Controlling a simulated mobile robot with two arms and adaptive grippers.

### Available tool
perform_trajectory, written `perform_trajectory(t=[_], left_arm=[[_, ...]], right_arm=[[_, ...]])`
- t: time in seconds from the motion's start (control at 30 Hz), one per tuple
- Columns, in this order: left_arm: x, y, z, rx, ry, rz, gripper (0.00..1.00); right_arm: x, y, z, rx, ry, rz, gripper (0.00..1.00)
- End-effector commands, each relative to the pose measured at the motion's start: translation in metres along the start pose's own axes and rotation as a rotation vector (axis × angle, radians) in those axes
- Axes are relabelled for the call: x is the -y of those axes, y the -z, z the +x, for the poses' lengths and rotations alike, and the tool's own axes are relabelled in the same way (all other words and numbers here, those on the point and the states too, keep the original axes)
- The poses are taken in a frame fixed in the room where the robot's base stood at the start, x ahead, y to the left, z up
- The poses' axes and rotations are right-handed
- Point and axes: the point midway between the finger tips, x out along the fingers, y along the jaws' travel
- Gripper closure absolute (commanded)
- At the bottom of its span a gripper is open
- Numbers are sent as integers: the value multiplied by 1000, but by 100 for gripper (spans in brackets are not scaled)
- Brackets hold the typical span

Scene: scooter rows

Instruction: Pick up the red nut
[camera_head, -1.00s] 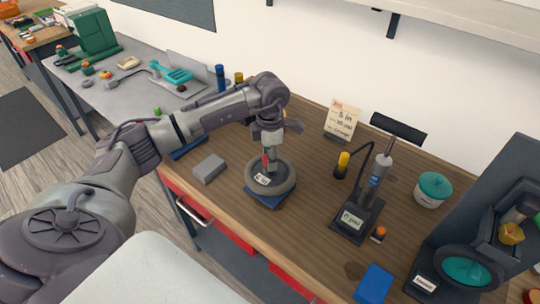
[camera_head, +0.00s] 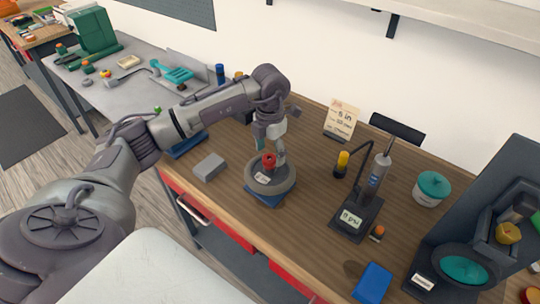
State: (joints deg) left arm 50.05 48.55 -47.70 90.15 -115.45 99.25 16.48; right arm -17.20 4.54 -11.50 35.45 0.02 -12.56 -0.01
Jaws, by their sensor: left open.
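The red nut (camera_head: 268,161) is at the round grey wheel-like disc (camera_head: 283,186), near its centre, on the wooden workbench. A small white label (camera_head: 262,178) shows on the disc in front of the nut. My left gripper (camera_head: 272,149) comes down over the disc, open, with its fingers at the nut; one finger shows to the right of it. I cannot tell whether a finger touches the nut. My right gripper is not in view.
A blue pad (camera_head: 266,201) lies under the disc. A grey block (camera_head: 210,167) sits left of it. A soldering-type stand (camera_head: 357,216), a teal-lidded jar (camera_head: 431,190) and a blue box (camera_head: 373,284) are to the right. Bare wood (camera_head: 310,215) lies between.

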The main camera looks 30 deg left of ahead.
Motion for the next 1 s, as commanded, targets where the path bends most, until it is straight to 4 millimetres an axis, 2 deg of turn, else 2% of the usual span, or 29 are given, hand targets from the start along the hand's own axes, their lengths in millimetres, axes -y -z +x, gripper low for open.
perform_trajectory(t=[0.2,0.4,0.6,0.8,1.0], left_arm=[[0,-1,-50,6,-1,1,29],[0,-1,-84,3,-1,0,29],[0,0,-97,1,0,-40,28],[0,3,-105,5,-1,-358,28],[1,6,-111,-1,-1,-569,28]], right_arm=[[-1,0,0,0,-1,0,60],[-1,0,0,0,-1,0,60],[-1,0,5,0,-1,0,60],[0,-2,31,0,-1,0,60],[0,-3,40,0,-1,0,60]])
